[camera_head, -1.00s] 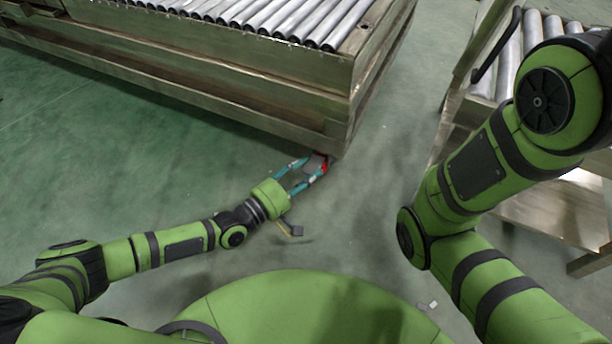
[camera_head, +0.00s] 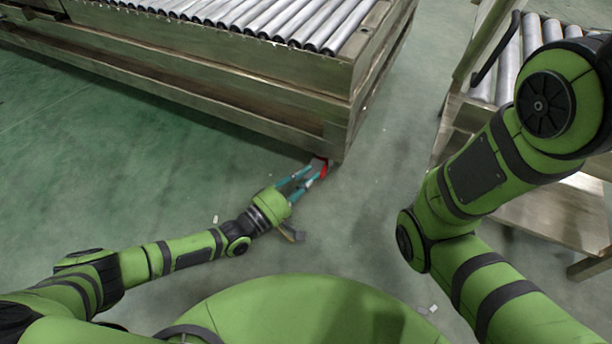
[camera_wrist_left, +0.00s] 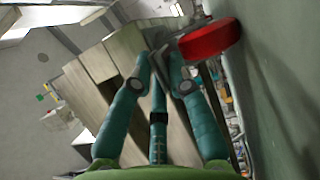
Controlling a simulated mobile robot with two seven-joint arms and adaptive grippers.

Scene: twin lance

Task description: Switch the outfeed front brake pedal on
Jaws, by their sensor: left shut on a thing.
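The brake pedal (camera_head: 320,167) has a red pad and sits low at the near corner of the large roller conveyor (camera_head: 338,115), close to the floor. In the left wrist view its red pad (camera_wrist_left: 210,41) is large at the upper right, beside a grey metal part. My left gripper (camera_head: 314,174) reaches the pedal from the lower left; its teal fingers are close together and shut on it. The fingers also show in the left wrist view (camera_wrist_left: 160,62), where their tips meet the grey part by the red pad. The exact contact is partly hidden. My right gripper is out of view.
A second roller conveyor (camera_head: 545,205) stands at the right, behind my right arm. Open green floor (camera_head: 385,150) lies between the two conveyors and left of my left arm. The conveyor's wooden frame is just above the left gripper.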

